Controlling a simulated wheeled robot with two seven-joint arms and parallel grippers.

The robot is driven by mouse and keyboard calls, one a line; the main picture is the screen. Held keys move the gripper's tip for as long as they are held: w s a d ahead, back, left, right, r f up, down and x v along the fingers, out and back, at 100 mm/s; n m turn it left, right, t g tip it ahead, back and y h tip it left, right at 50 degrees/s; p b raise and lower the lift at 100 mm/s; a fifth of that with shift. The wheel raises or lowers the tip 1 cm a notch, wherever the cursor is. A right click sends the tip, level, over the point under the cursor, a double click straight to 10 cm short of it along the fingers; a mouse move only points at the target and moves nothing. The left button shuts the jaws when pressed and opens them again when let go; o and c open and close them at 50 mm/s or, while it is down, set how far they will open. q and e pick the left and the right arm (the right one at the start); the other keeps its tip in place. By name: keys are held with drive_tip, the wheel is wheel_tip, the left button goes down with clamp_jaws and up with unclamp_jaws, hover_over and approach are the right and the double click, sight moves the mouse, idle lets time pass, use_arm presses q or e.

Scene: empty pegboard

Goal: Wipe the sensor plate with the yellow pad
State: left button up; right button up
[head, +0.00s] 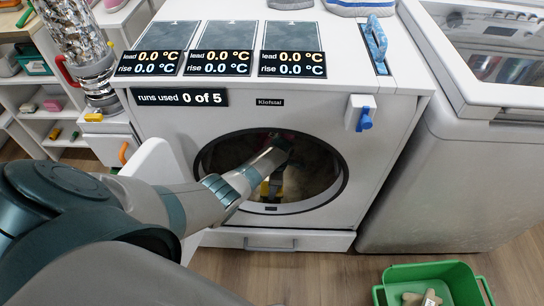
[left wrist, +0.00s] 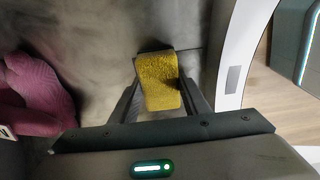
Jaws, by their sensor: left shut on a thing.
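The yellow pad (left wrist: 158,88) is a rough block between the two fingers of my left gripper (left wrist: 159,78) in the left wrist view. The fingers are shut on its sides. In the head view my left arm reaches into the round opening of the white front-loading machine (head: 385,170), and the gripper end is hard to make out in the dark drum. Three flat grey plates, left (head: 167,36), middle (head: 228,35) and right (head: 291,36), lie on the machine's top behind readouts showing 0.0 °C. I cannot tell which is the sensor plate. My right gripper is not in view.
Pink cloth (left wrist: 38,92) lies in the drum, left of the pad in the left wrist view. A blue-handled brush (head: 377,42) lies on the machine's top right. A green crate (head: 388,272) stands on the floor. A sign (head: 180,98) reads "runs used 0 of 5".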

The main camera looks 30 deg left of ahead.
use_arm(q)
drive_tip(key=shift+w+a+b, duration=0.45)
drive_tip(key=shift+w+b, duration=0.05)
drive_tip(key=shift+w, duration=0.25)
drive_tip(key=shift+s+d, duration=0.1)
drive_tip(key=shift+s, duration=0.05)
drive_tip(key=shift+s+d+p, duration=0.35)
drive_tip(key=shift+s+p, duration=0.25)
drive_tip(key=shift+p, duration=0.2)
drive_tip(key=shift+s+d+p, duration=0.35)
drive_tip(key=shift+s+p, duration=0.2)
drive_tip(key=shift+p, duration=0.25)
drive_tip(key=shift+s+d+f+p, duration=0.1)
drive_tip(key=shift+s+d+p, duration=0.25)
drive_tip(key=shift+s+p, duration=0.3)
drive_tip(key=shift+s+d+p, duration=0.35)
drive_tip(key=shift+s+p, duration=0.2)
drive_tip(key=shift+s, duration=0.05)
drive_tip(key=shift+w, duration=0.15)
drive_tip(key=shift+w+a+b, duration=0.5)
drive_tip(key=shift+w+b, duration=0.25)
drive_tip(key=shift+w, duration=0.05)
drive_tip(key=shift+w+a+b, duration=0.55)
drive_tip(key=shift+w+b, duration=0.15)
drive_tip(key=shift+w, duration=0.1)
drive_tip(key=shift+w+a+b, duration=0.5)
drive_tip(key=shift+w+b, duration=0.25)
drive_tip(key=shift+w, duration=0.05)
drive_tip(key=shift+d, duration=0.1)
